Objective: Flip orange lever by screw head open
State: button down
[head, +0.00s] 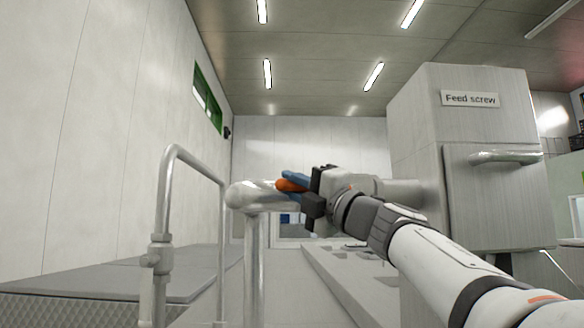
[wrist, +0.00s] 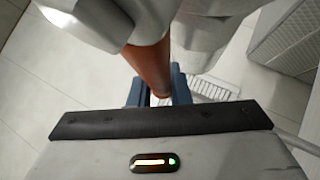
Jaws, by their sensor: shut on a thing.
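The orange lever (head: 289,186) is at the middle of the head view, beside a thick metal pipe (head: 255,195) that runs out from the feed screw cabinet (head: 420,150). My gripper (head: 293,183) is at the lever, its blue fingers shut on it. In the wrist view the lever (wrist: 150,68) comes down from the grey pipe fitting into the space between the blue fingers (wrist: 158,92). The far end of the lever is hidden by the gripper body. How the lever joins the pipe is partly hidden by the gripper.
A metal handrail (head: 162,215) stands at the left by a raised grey platform (head: 130,270). The cabinet has a sign reading "Feed screw" (head: 470,99) and a bar handle (head: 505,157). A floor grate (wrist: 212,88) shows in the wrist view.

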jog(key=shift+a+f+n+g, duration=0.15)
jog(key=shift+f+n+g, duration=0.35)
jog(key=shift+f+n, duration=0.15)
jog(key=shift+w+f, duration=0.1)
jog(key=shift+f, duration=0.15)
jog(key=c, duration=1.7)
grip_release()
jog(key=shift+c, duration=0.2)
jog(key=o, duration=0.4)
jog(key=shift+s+a+r, duration=0.1)
jog(key=shift+s+a, duration=0.1)
jog(key=shift+s, duration=0.05)
jog(key=shift+w+d, duration=0.1)
jog(key=shift+d, duration=0.05)
jog(key=b+v, duration=0.2)
jog(key=v, duration=0.5)
jog(key=shift+s+d+b, duration=0.3)
jog(key=shift+b, duration=0.1)
